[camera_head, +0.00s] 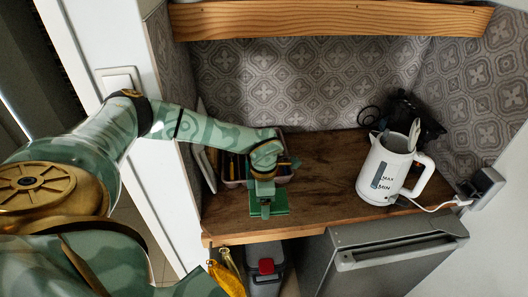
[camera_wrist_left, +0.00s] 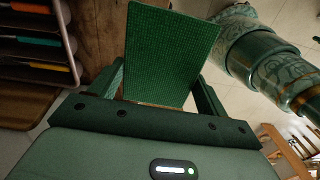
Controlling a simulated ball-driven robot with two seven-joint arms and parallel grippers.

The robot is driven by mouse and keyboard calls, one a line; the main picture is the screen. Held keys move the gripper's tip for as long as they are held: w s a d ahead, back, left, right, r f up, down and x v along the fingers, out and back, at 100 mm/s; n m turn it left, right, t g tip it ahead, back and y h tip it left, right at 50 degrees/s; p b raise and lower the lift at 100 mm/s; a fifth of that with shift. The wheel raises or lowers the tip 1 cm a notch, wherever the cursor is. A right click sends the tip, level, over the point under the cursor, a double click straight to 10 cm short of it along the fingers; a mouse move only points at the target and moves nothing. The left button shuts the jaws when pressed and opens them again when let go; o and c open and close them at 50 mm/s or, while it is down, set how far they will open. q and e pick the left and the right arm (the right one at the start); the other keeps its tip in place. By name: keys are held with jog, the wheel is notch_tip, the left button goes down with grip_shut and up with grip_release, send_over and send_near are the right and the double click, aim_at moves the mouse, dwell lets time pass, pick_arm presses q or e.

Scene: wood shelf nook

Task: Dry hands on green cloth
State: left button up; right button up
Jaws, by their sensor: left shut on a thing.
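My left gripper (camera_head: 263,208) reaches in from the left over the front part of the wooden shelf. It is shut on the green cloth, which shows as a flat, finely textured green panel between the two fingers in the left wrist view (camera_wrist_left: 170,52). In the head view only a small green piece of the cloth (camera_head: 281,203) shows around the gripper. The wrist view shows both fingers (camera_wrist_left: 160,97), one on each side of the cloth. My right gripper is not in view.
A white kettle (camera_head: 385,172) stands on the wooden shelf (camera_head: 325,185) at the right, with dark objects (camera_head: 412,117) behind it. A compartment tray (camera_head: 234,170) is behind my left wrist. A grey appliance (camera_head: 385,258) and a red-topped container (camera_head: 266,272) are below. The middle shelf is clear.

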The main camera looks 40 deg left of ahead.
pick_arm(q)
jog(key=o, duration=1)
